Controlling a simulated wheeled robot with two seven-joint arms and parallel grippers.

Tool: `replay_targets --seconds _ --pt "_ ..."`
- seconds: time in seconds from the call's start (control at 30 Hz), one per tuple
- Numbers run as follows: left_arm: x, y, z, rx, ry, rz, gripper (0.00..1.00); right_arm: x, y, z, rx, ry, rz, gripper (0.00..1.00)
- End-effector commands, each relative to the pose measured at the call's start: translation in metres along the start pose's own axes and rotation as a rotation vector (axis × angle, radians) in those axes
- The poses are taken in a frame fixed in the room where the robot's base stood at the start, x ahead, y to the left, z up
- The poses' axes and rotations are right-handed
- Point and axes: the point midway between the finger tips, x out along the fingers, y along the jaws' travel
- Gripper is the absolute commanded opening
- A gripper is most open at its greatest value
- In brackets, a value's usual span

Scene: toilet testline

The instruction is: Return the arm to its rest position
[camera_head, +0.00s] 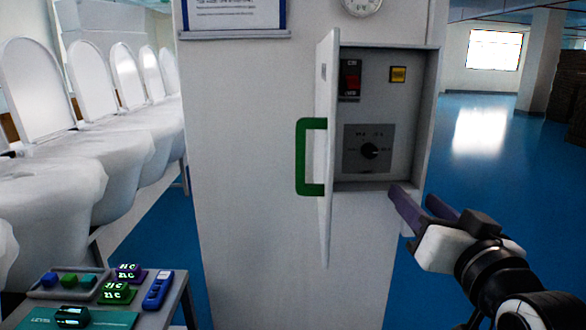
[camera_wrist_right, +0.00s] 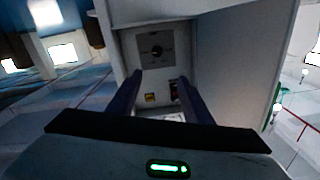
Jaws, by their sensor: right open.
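My right gripper (camera_head: 425,208) is open and empty in the head view, at the lower right corner of an open control box (camera_head: 433,110). Its two purple fingers point toward the box. In the right wrist view, the fingers of my right gripper (camera_wrist_right: 160,95) are spread apart, with the box interior showing between and beyond them. Whether a finger touches the box edge is hard to tell. My left gripper is not in view.
The box door (camera_head: 326,150) stands open with a green handle (camera_head: 302,157). Inside are a red switch (camera_head: 352,80), a yellow element (camera_head: 398,74) and a black knob (camera_head: 369,151). A small table (camera_head: 172,306) holds devices at lower left. Toilets (camera_head: 130,150) line the left. Blue floor (camera_head: 480,170) is open at right.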

Motion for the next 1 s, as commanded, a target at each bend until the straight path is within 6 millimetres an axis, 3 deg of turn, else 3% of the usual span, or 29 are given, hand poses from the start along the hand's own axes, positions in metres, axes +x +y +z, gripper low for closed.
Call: replay_targets --seconds 0.2,0.43,0.97,1.0 --pt "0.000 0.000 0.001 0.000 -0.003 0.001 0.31 0.000 0.024 -0.003 -0.120 0.003 0.044 0.46" --pt "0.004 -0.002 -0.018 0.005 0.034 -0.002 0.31 -0.003 0.053 -0.011 -0.266 0.007 0.096 0.46" --pt "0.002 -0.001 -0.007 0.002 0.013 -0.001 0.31 -0.017 0.125 -0.054 -0.687 0.017 0.249 0.46" --pt "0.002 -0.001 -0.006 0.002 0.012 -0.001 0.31 -0.013 0.129 -0.034 -0.688 -0.018 0.237 0.46"
